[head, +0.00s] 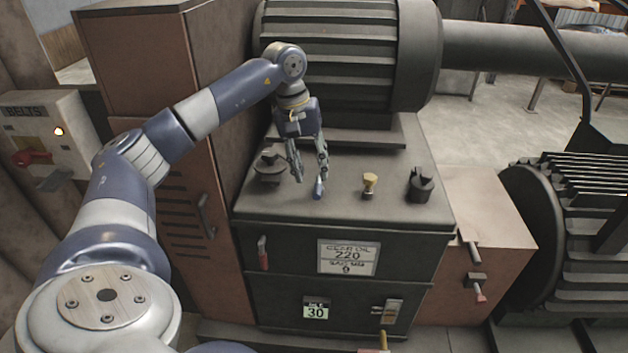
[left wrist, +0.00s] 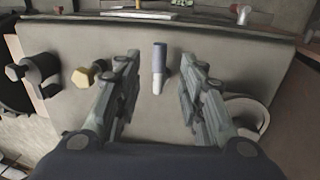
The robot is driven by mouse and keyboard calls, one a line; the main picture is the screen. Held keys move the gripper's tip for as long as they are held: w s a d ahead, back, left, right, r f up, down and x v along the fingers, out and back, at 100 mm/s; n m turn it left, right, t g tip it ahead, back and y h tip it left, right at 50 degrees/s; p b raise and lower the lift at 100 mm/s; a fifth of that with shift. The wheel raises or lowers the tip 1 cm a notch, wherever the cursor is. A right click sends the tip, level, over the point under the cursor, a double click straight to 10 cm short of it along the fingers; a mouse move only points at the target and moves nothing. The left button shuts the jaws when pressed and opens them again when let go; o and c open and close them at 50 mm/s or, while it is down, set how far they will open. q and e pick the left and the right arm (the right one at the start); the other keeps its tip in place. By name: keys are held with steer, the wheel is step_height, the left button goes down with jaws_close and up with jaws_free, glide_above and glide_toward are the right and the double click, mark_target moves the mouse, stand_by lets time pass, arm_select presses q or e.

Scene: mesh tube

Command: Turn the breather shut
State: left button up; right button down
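A dark gearbox (head: 345,205) carries several small fittings on its top; none is labelled as the breather. A small blue piece with a pale end (left wrist: 159,68) lies between my left gripper's fingers in the left wrist view, and shows near the fingertips in the head view (head: 319,190). A yellow hex-headed fitting (head: 369,182) stands to its right, and also shows in the wrist view (left wrist: 85,76). My left gripper (head: 310,178) points down, open, its fingers apart and not visibly touching the blue piece. My right gripper is out of view.
A black cap (head: 420,186) stands at the right of the top, and a dark round cap (head: 268,168) at the left, close to my gripper. A large ribbed motor (head: 335,60) rises behind. A brown cabinet (head: 190,200) stands left.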

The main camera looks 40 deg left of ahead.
arm_select(q)
step_height(320, 180, up, 6)
steer(key=a, duration=0.1)
steer(key=shift+s+r, duration=0.2)
steer(key=shift+s, duration=0.2)
